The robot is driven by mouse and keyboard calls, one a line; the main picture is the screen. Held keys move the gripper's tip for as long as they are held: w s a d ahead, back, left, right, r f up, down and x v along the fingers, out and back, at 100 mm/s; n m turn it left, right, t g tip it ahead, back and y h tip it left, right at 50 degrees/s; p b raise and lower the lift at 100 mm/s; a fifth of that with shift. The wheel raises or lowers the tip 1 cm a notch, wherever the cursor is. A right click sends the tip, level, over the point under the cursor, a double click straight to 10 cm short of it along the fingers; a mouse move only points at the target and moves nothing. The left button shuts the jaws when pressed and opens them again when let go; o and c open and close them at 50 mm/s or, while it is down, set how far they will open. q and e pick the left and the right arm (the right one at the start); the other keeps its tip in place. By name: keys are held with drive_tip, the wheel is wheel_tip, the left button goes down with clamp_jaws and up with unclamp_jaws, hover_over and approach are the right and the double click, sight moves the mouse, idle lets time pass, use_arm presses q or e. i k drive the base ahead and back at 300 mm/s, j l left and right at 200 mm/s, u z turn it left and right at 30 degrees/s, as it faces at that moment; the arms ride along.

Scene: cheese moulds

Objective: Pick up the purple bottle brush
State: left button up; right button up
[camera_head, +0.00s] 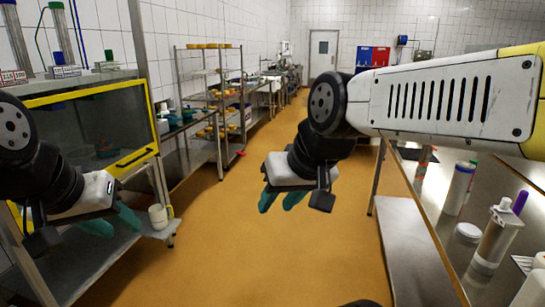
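A small purple upright piece (520,202) shows on the right-hand metal table, just behind a clear bottle with a white top. It may be the purple bottle brush, but its lower part is hidden and I cannot tell for sure. My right gripper (281,201) hangs over the floor in mid-view, well left of the table, with its two teal fingers apart and nothing between them. My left gripper (113,223) is at the left, in front of the yellow-framed cabinet, its teal fingers apart and empty. Both are far from the purple piece.
The metal table (455,240) at right holds a white-and-green cylinder (458,188), a round lidded jar (467,232) and the clear bottle (496,238). A white mug (160,216) stands on the low left shelf. A wire rack (208,95) stands behind. The orange floor between is clear.

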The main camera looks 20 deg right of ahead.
sight(523, 195)
drive_tip(key=i+l+z, duration=0.15)
drive_tip(key=i+z, duration=0.8)
drive_tip(key=i+j+z, duration=0.15)
drive_tip(key=i+z, duration=0.5)
drive_tip(key=z, duration=0.3)
drive_tip(key=i+z, duration=0.15)
drive_tip(key=z, duration=0.35)
drive_tip(key=i+z, duration=0.15)
drive_tip(key=z, duration=0.3)
drive_tip(key=i+j+z, duration=0.15)
drive_tip(key=z, duration=0.35)
drive_tip(key=i+j+z, duration=0.1)
drive_tip(key=z, duration=0.2)
drive_tip(key=i+j+z, duration=0.1)
drive_tip(key=i+z, duration=0.25)
drive_tip(key=k, duration=0.1)
